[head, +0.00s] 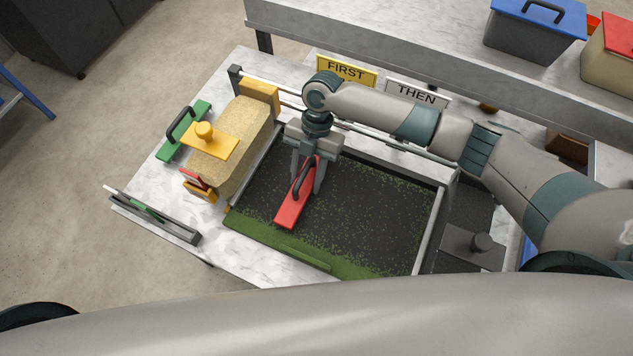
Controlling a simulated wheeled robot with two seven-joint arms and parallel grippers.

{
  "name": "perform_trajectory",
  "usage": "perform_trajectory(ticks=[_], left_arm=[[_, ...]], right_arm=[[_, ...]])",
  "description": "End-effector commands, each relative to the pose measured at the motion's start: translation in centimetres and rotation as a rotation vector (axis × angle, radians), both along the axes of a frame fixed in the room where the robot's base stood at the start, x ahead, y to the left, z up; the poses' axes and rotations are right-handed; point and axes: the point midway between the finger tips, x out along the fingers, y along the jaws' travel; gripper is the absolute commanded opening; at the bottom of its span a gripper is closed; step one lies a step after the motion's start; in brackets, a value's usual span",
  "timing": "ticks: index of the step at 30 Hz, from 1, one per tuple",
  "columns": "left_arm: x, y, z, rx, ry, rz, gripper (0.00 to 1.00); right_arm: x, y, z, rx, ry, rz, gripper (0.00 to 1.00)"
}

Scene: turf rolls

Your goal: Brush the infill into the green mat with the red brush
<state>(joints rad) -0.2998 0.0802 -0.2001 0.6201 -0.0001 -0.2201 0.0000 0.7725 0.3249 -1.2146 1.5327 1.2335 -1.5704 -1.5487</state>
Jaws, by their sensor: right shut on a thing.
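The green mat (270,240) lies in a framed bed on the table. Dark infill (370,210) covers most of it, with green specks showing through. A plain green strip runs along the near edge. The red brush (291,211), with a dark handle, is over the left part of the mat. My right gripper (306,184) is shut on the brush from above, its arm reaching in from the right. I cannot tell whether the brush touches the infill. My left gripper is not in view.
A grey tray (155,216) is at the table's left edge. FIRST (347,71) and THEN (417,94) signs stand behind. A dark box (468,247) is at right.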

Motion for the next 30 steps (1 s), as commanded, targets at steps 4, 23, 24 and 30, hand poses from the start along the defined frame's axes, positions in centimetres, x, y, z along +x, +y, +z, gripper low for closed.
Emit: perform_trajectory(ticks=[4, 23, 24, 30], left_arm=[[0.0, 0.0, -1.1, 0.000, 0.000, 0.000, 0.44], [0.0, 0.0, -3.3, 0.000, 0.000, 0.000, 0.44], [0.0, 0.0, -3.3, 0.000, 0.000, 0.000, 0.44], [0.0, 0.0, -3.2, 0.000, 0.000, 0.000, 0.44]], right_arm=[[0.4, 1.5, -1.0, 0.005, -0.002, -0.001, 0.03], [2.7, 5.2, -0.9, 0.003, -0.002, -0.002, 0.03], [2.7, 5.3, -0.9, 0.003, -0.002, -0.002, 0.03], [2.7, 5.2, -0.8, 0.002, -0.003, -0.002, 0.03]])
